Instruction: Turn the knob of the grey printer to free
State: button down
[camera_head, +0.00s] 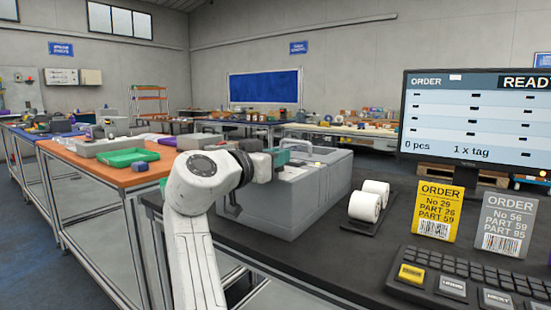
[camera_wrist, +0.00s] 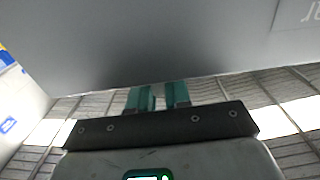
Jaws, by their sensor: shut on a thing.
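The grey printer (camera_head: 318,195) stands on the dark counter in the middle of the head view. My gripper (camera_head: 281,157) is at the printer's upper left part, with its teal fingertips against it. The jaws are shut on the knob, which the fingers hide in both views. In the wrist view, the two teal fingers (camera_wrist: 158,95) reach up to the printer's plain grey surface (camera_wrist: 150,45), which fills the upper part. The knob's mark and its setting cannot be read.
Two white label rolls (camera_head: 366,205) lie right of the printer. A yellow order card (camera_head: 436,209), a grey order card (camera_head: 507,224), a keyboard (camera_head: 470,275) and a monitor (camera_head: 480,118) stand further right. An orange-topped table (camera_head: 110,173) with a green tray (camera_head: 128,157) is at left.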

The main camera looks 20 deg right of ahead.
jog(key=shift+f, duration=0.1)
jog(key=c, duration=1.2)
grip_release()
jog(key=shift+o, duration=0.2)
jog(key=shift+a, duration=0.1)
jog(key=p+v, duration=0.1)
jog(key=v, duration=0.9)
jog(key=shift+s+a+p, duration=0.2)
jog(key=shift+a+p, duration=0.05)
jog(key=shift+p, duration=0.05)
jog(key=shift+a, duration=0.1)
